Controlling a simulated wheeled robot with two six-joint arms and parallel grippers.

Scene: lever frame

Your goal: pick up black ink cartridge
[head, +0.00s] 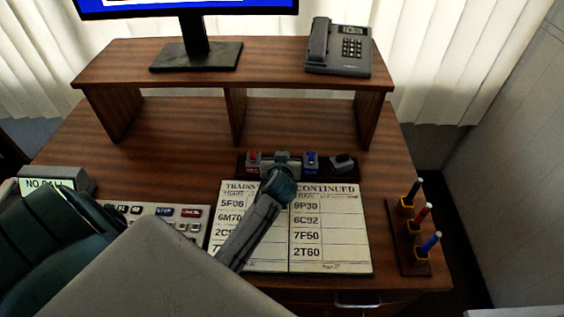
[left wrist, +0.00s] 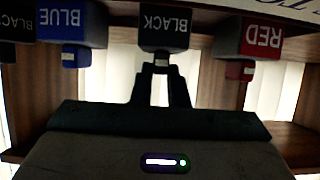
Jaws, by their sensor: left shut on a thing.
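My left gripper (head: 281,163) is at the row of ink cartridges at the back of the desk, between the red cartridge (head: 254,160) and the blue cartridge (head: 311,159). In the left wrist view, which is upside down, the gripper (left wrist: 161,68) is shut on the narrow end of the cartridge labelled BLACK (left wrist: 165,26). This cartridge looks level with its neighbours, BLUE (left wrist: 70,27) and RED (left wrist: 262,38). Another dark cartridge (head: 343,162) stands at the right end of the row. My right gripper is not in view.
An open train log book (head: 330,230) lies in front of the row. A raised shelf (head: 150,68) with a monitor (head: 195,52) and a telephone (head: 338,50) stands behind. A pen holder (head: 397,238) is at the right, a button panel (head: 195,228) at the left.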

